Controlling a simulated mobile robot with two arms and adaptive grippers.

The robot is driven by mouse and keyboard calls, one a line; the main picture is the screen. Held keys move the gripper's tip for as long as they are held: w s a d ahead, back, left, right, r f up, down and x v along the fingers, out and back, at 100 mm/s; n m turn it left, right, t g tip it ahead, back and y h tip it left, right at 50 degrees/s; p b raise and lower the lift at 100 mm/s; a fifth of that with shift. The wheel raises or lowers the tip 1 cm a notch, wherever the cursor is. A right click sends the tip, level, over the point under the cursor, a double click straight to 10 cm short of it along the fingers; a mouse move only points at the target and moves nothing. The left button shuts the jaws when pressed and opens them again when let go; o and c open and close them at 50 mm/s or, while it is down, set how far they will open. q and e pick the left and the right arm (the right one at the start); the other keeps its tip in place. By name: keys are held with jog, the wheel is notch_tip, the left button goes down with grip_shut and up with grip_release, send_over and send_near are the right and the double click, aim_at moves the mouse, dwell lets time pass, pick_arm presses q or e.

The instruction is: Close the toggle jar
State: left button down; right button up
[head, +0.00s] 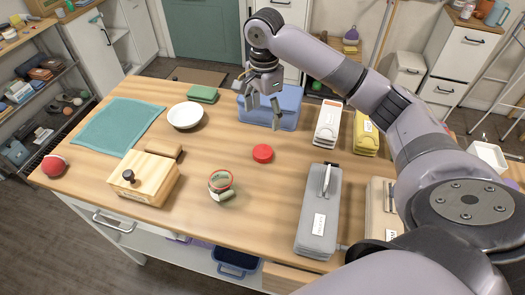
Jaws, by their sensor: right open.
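A small clear jar (221,186) with a red ring around its top stands on the wooden table, left of centre near the front edge. Something pale green shows at its lower right; I cannot make out the toggle or whether it is latched. A round red lid-like disc (262,153) lies on the table behind and to the right of the jar, apart from it. My right gripper (264,106) is open and empty, pointing down above the front of the blue bin, well behind the jar. My left gripper is not in view.
A wooden box with a dark knob (144,178) stands left of the jar. A blue bin (287,105) and white bowl (185,115) are behind. A grey case (318,212) and a white case (328,123) stand right. The table (220,240) is clear around the jar and red disc.

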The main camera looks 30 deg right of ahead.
jog(key=p, duration=0.1)
send_over(262, 152)
jog(key=f, duration=0.9)
jog(key=shift+w+d, duration=0.1)
jog(key=shift+d, duration=0.25)
jog(key=shift+f+p, duration=0.15)
jog(key=shift+p, duration=0.2)
jog(key=f, duration=0.1)
jog(key=f+p, duration=0.1)
jog(key=f, duration=0.3)
jog(key=shift+a, duration=0.3)
jog(key=c, duration=0.8)
